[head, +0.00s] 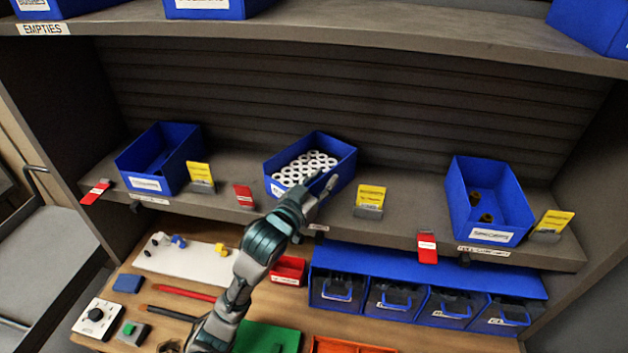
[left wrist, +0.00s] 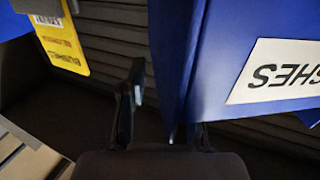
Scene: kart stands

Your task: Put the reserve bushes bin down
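The blue bushes bin (head: 345,163), full of white ring-shaped bushes (head: 305,166), sits on the middle shelf, turned at an angle to the shelf edge. Its label (left wrist: 275,72), partly readable as "SHES", shows upside down in the left wrist view. My left gripper (head: 321,186) is at the bin's front right corner. In the left wrist view one finger (left wrist: 130,103) stands left of the blue wall (left wrist: 172,55) with a gap between them. The other finger is mostly hidden by the bin. The gripper looks open. My right gripper is not in view.
Blue bins stand on the same shelf at left (head: 140,183) and right (head: 483,205). Yellow tags (head: 370,196) and red tags (head: 244,196) line the shelf edge. An upper shelf (head: 330,38) hangs above. The bench (head: 125,270) below holds drawers and small parts.

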